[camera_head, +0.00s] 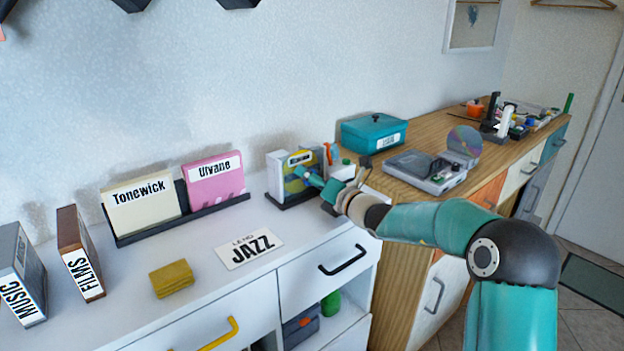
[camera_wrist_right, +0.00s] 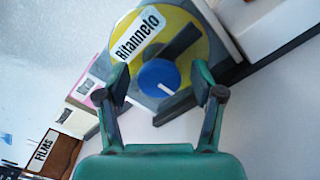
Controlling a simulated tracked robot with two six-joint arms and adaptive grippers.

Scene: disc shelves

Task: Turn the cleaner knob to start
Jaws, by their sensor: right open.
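The disc cleaner (camera_head: 276,172) stands upright at the right end of the white cabinet top, with a yellow disc on it. In the right wrist view its yellow disc (camera_wrist_right: 187,45) carries the label "Ritannelo". The blue round knob (camera_wrist_right: 158,77) with a white pointer mark sits low on its front. My right gripper (camera_wrist_right: 161,84) is open, with one finger on each side of the knob. I cannot tell whether the fingers touch it. In the head view the right gripper (camera_head: 312,178) reaches in front of the cleaner and hides part of it. My left gripper is not in view.
A rack with a cream "Tonewick" sleeve (camera_head: 141,206) and a pink "Ulvane" sleeve (camera_head: 215,183) stands left of the cleaner. A "JAZZ" card (camera_head: 249,248) and yellow cloth (camera_head: 171,279) lie in front. A teal box (camera_head: 373,133) and disc player (camera_head: 425,172) stand right.

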